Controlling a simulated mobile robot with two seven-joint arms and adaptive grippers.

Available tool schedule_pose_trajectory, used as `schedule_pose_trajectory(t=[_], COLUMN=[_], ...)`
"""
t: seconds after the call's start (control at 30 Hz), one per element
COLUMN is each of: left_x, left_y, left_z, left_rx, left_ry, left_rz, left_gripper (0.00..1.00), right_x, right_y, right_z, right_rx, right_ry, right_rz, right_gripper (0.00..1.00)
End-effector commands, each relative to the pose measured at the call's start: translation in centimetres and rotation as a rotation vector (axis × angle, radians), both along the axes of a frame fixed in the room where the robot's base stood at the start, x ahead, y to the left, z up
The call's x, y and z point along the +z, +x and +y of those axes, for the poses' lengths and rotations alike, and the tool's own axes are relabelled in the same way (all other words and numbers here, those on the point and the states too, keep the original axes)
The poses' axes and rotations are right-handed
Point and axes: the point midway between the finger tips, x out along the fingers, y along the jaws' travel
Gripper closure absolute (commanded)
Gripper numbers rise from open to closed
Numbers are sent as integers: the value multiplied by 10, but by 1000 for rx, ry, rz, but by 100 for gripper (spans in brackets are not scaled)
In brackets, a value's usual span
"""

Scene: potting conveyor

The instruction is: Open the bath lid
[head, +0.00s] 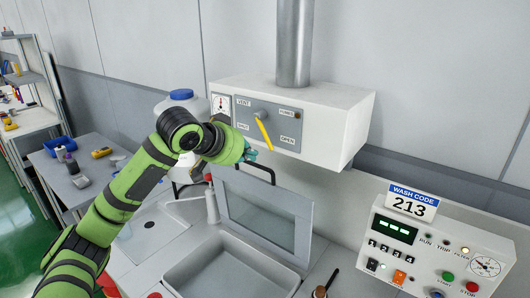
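The bath lid (264,218) is a grey-framed panel with a glass-like pane. It stands raised at the back edge of the bath (231,268), whose grey basin shows uncovered in front of it. A black bar handle (257,169) runs along the lid's top edge. My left gripper (248,157) is at the left end of this handle, close to or touching it. Its fingers are small and partly hidden by my arm, so I cannot tell if they are closed on the bar. My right gripper is not in view.
A white vent box (330,125) with a yellow lever (264,134) hangs above the lid. A control panel (436,250) under a "WASH CODE 213" sign (413,202) stands at right. A white bottle (212,206) stands left of the lid. A side table (88,172) is at left.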

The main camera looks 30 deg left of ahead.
Motion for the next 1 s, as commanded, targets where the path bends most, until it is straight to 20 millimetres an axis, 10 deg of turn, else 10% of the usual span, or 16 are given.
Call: schedule_pose_trajectory(t=[0.43, 1.0], left_x=[-39, -50], left_y=[60, 63], left_z=[-5, -4], left_rx=[3, 4], left_ry=[-5, -4], left_rz=[0, -14], left_gripper=[100, 100], right_x=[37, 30], right_y=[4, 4], right_z=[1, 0], right_rx=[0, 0], right_ry=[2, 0], right_rz=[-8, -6], right_gripper=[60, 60])
